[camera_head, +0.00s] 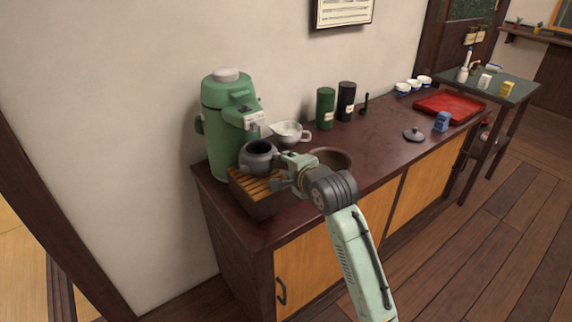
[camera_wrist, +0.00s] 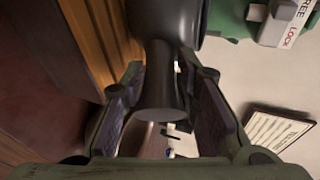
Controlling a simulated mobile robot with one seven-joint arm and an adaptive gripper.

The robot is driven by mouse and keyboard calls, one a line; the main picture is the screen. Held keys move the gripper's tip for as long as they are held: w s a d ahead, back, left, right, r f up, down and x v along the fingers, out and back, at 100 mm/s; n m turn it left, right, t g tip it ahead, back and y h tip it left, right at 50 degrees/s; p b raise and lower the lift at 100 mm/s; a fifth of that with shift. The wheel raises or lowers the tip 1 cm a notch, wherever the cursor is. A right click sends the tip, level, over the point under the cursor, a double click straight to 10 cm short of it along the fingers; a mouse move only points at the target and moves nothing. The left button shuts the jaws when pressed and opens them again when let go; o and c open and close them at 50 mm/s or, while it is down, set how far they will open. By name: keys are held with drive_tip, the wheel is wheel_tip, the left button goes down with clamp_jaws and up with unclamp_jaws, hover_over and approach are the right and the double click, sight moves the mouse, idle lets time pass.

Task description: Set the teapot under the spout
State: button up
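The dark grey teapot (camera_head: 256,162) is lidless, its round opening facing up. It appears to sit on the slatted wooden drip tray (camera_head: 264,206), in front of the green dispenser (camera_head: 219,150) and below its spout (camera_head: 254,119). My gripper (camera_head: 285,171) is at the teapot's right side. In the wrist view the teapot's handle (camera_wrist: 160,85) lies between the two fingers of my gripper (camera_wrist: 163,75). The fingers look apart, with narrow gaps beside the handle. The contact under the teapot is partly hidden.
A white pitcher (camera_head: 288,132) stands close behind my gripper. A brown bowl (camera_head: 333,156) is right beside the wrist. Green (camera_head: 325,108) and black (camera_head: 346,101) canisters stand by the wall. The dark lid (camera_head: 413,135), a blue item (camera_head: 441,122) and a red tray (camera_head: 450,105) lie farther right.

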drive_tip(key=o, duration=0.4)
drive_tip(key=shift+o, duration=0.2)
drive_tip(key=b+v, duration=0.2)
drive_tip(key=v, duration=1)
drive_tip(key=shift+r, duration=0.15)
drive_tip(key=shift+a, duration=0.15)
